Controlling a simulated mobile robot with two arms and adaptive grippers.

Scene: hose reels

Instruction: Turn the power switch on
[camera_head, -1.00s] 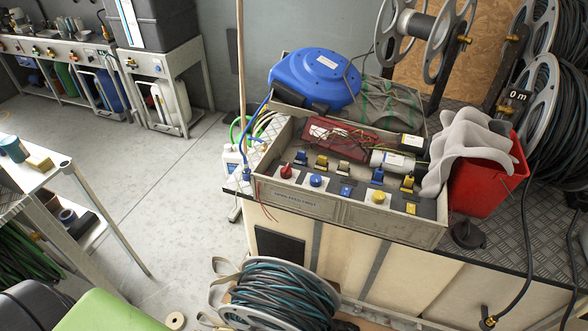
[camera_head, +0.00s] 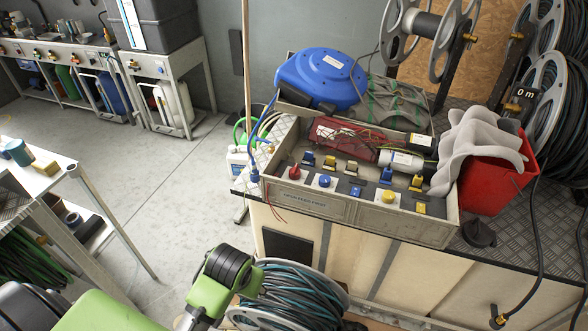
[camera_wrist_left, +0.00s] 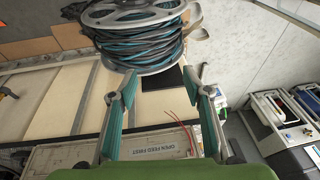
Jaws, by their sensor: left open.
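A grey control box (camera_head: 325,209) stands on the bench in the head view. A red knob (camera_head: 294,172), a blue knob (camera_head: 324,181) and a yellow knob (camera_head: 388,196) sit on its front panel, with several small blue and yellow switches around them. I cannot tell which is the power switch. The knobs are not visible there. In the head view only my left arm shows. My right gripper is out of view.
A hose reel (camera_head: 290,295) stands low in front of the bench, near my left arm. A blue reel (camera_head: 320,78) is behind the box. A red bucket (camera_head: 493,185) with a grey cloth (camera_head: 478,140) stands right of it.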

